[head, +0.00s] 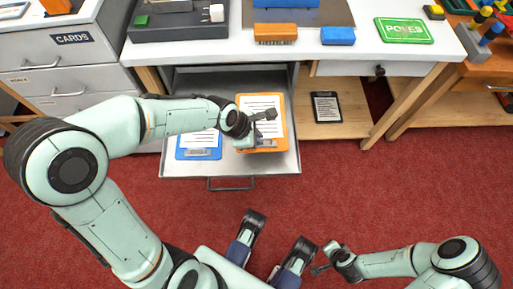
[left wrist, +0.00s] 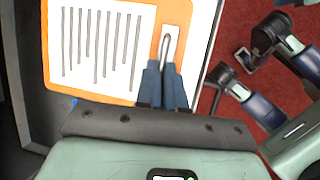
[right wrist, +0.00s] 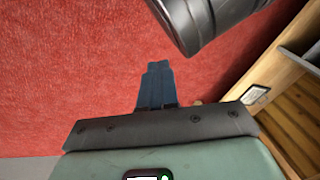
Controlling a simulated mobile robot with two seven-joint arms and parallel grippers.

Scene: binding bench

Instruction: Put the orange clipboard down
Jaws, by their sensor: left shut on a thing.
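The orange clipboard (head: 283,128) with a printed white sheet is over the right part of an open grey drawer (head: 230,170). Its metal clip faces the drawer's front. My left gripper (head: 257,142) is shut on the clip end. In the left wrist view the blue fingers (left wrist: 163,80) meet at the clip of the orange clipboard (left wrist: 150,50). I cannot tell whether its underside touches the drawer floor. My right gripper (right wrist: 155,82) is shut and empty above the red floor; it shows small in the head view (head: 316,270).
A blue clipboard (head: 199,154) lies in the drawer, left of the orange one. A dark framed sheet (head: 327,107) lies on the wooden shelf to the right. The bench top (head: 350,52) above holds an orange brush (head: 276,34), a blue block (head: 338,36) and a green sign (head: 404,31).

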